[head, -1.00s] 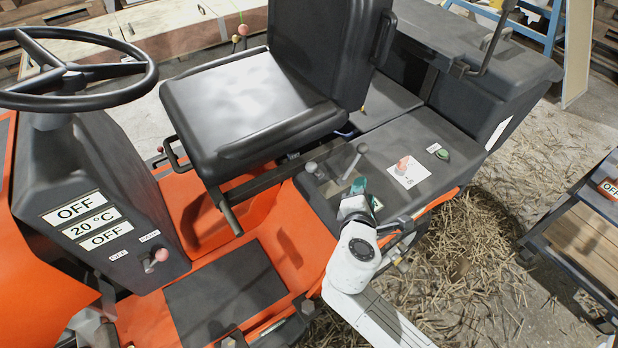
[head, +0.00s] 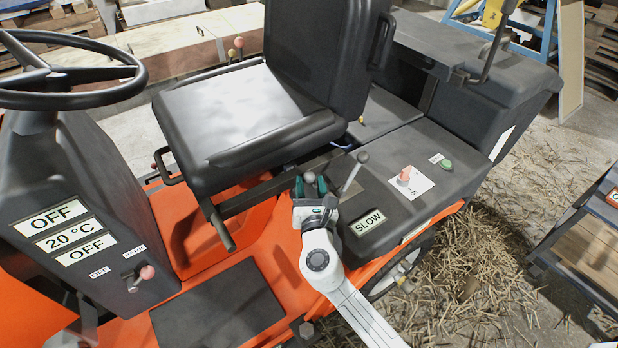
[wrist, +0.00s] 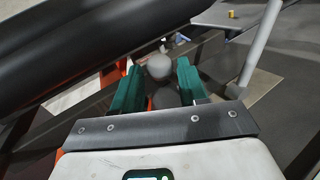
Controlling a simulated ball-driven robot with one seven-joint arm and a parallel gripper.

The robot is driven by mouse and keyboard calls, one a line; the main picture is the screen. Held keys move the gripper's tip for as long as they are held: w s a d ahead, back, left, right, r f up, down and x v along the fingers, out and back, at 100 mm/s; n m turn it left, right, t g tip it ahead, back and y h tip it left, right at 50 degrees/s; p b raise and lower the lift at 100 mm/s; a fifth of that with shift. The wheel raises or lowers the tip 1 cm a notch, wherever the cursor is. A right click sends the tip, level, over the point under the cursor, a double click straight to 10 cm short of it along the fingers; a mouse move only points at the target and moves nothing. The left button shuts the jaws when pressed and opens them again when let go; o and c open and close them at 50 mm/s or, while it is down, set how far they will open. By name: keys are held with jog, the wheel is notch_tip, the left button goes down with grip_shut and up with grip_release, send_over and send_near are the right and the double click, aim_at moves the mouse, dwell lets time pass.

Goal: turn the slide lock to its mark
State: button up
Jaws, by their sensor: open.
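My gripper (head: 311,186) is open beside the seat, its teal fingers on either side of a short lever's round grey knob (head: 309,177). In the wrist view the knob (wrist: 158,67) stands between the fingertips, with gaps visible at its sides; a darker rounded part (wrist: 165,97) lies below it. A longer grey lever (head: 353,173) leans to the right of my gripper, and its shaft shows in the wrist view (wrist: 262,45). No part is labelled as the slide lock, and I cannot make out its mark.
The black seat (head: 245,110) overhangs close to the left of my gripper. The console (head: 385,205) carries a SLOW display (head: 368,222), a salmon knob (head: 404,173) on a white plate and a green button (head: 446,165). The steering wheel (head: 65,75) is far left.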

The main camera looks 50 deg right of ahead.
aim_at(310, 182)
jog(key=shift+x, duration=1.5)
grip_shut()
